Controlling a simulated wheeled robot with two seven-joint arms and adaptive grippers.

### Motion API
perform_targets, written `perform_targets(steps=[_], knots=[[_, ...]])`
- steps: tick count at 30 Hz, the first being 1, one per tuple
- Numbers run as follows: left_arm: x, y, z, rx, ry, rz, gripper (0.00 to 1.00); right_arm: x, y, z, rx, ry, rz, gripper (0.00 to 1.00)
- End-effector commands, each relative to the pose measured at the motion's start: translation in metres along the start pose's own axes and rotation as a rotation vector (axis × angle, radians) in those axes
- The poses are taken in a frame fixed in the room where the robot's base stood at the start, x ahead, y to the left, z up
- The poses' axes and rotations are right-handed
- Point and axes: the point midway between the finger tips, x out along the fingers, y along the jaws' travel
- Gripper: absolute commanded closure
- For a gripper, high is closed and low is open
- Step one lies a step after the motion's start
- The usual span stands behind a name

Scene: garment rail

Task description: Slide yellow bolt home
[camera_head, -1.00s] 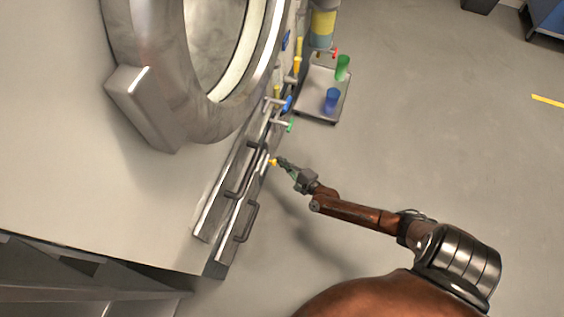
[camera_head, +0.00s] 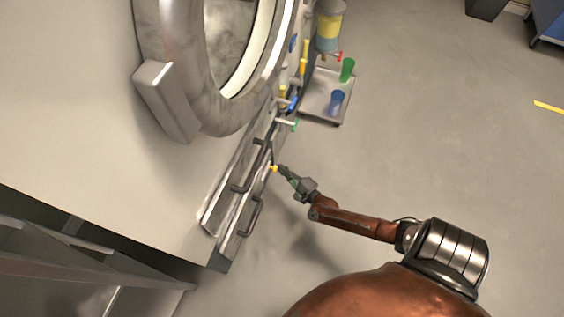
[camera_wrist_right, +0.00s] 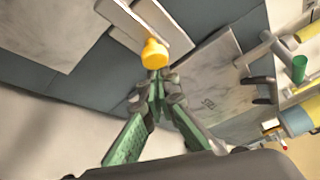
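The yellow bolt knob (camera_head: 273,168) sits on the side face of the large machine, close to the dark handles. In the right wrist view the yellow knob (camera_wrist_right: 154,54) stands out in front of a pale metal plate (camera_wrist_right: 150,22). My right gripper (camera_head: 281,169) reaches in from the right with its tips at the knob. In the right wrist view its green-padded fingers (camera_wrist_right: 157,84) come together just below the knob, and I see no clear gap between the tips. The knob looks beyond the tips, not between them. My left gripper is out of view.
Two dark bar handles (camera_head: 260,215) sit beside the bolt along the machine's edge. Small taps, one green (camera_head: 293,125), stick out above it. A tray (camera_head: 318,112) holds a green cup (camera_head: 347,69) and a blue cup (camera_head: 336,100).

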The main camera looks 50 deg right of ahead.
Motion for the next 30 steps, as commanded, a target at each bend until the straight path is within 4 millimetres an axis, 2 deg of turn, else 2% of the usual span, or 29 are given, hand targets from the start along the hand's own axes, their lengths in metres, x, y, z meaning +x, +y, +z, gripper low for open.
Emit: perform_targets(steps=[8, 23, 30], knots=[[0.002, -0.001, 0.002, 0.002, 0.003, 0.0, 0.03, 0.002, 0.004, 0.005, 0.003, -0.009, 0.005, 1.0], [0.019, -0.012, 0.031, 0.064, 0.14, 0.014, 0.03, 0.016, 0.008, -0.031, -0.001, -0.01, 0.009, 1.0], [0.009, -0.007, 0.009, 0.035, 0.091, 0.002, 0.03, -0.018, 0.0, -0.027, -0.001, -0.014, 0.004, 1.0]])
